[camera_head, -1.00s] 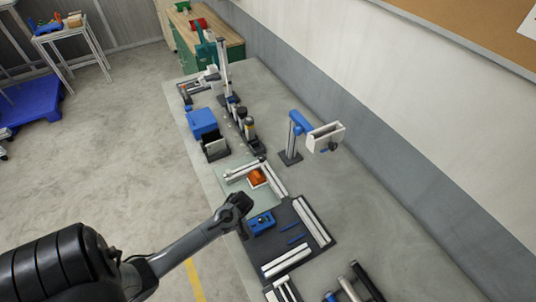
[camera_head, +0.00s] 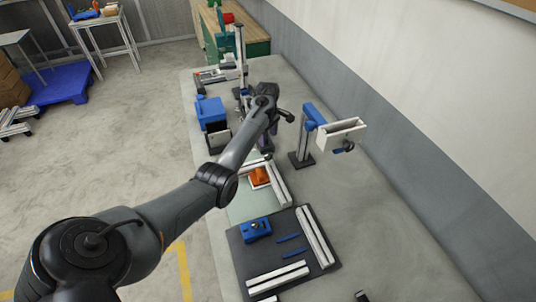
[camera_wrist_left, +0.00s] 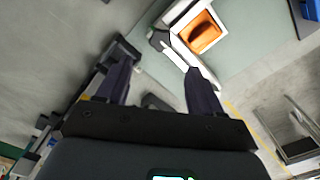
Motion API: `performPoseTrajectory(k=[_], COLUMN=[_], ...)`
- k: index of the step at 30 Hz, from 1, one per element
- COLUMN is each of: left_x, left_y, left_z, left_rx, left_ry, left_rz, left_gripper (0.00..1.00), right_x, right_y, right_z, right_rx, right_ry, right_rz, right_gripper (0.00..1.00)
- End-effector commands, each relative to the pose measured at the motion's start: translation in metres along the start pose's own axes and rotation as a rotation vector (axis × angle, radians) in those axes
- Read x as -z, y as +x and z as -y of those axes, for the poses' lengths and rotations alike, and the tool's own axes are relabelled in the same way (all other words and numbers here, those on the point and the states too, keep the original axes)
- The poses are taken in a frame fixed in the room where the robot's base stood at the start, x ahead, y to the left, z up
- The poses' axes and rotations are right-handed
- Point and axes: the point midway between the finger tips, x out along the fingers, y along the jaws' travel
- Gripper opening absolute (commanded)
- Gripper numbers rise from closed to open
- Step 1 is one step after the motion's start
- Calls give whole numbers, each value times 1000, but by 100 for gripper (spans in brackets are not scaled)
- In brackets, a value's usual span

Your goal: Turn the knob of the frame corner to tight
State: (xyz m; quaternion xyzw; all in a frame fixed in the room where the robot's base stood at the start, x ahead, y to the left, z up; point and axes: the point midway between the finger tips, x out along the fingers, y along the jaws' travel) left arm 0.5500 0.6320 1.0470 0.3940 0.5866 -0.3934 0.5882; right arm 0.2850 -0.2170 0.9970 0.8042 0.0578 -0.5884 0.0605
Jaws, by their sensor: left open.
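The frame corner is an orange block (camera_head: 259,176) set between pale metal profiles (camera_head: 279,187) on a pale green mat (camera_head: 240,209). In the left wrist view the orange block (camera_wrist_left: 201,32) lies at the top, right of centre, with a profile (camera_wrist_left: 178,50) beside it. A small dark part (camera_wrist_left: 156,38) sits at the profile's end; I cannot tell whether it is the knob. My left gripper (camera_wrist_left: 157,68) is open, with its fingers apart, above the table near the corner. In the head view my left forearm partly covers this area. My right gripper is not in view.
A stand with a blue arm (camera_head: 314,114) and a pale head (camera_head: 341,133) rises right of my left gripper. Blue bins (camera_head: 210,112) stand to its left. A dark mat (camera_head: 250,263) nearer me holds a blue block (camera_head: 255,229) and loose profiles (camera_head: 315,236).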

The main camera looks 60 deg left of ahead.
Motion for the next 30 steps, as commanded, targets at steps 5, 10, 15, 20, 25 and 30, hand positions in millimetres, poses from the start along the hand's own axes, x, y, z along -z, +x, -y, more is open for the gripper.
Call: performPoseTrajectory(k=[5,10,15,20,25,30], left_x=[0,0,0,0,0,0], left_y=[27,56,79,92,98,98], left_z=[1,2,1,1,1,1], left_rx=[4,5,3,2,0,1], left_ry=[1,1,2,2,1,1], left_rz=[0,0,0,-1,-2,-2], left_gripper=[66,66,66,66,66,66], right_x=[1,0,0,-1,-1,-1], right_y=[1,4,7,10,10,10], right_z=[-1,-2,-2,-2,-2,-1], right_rx=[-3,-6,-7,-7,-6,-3], right_ry=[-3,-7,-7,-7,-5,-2], right_rz=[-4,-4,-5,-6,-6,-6], right_gripper=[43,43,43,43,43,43])
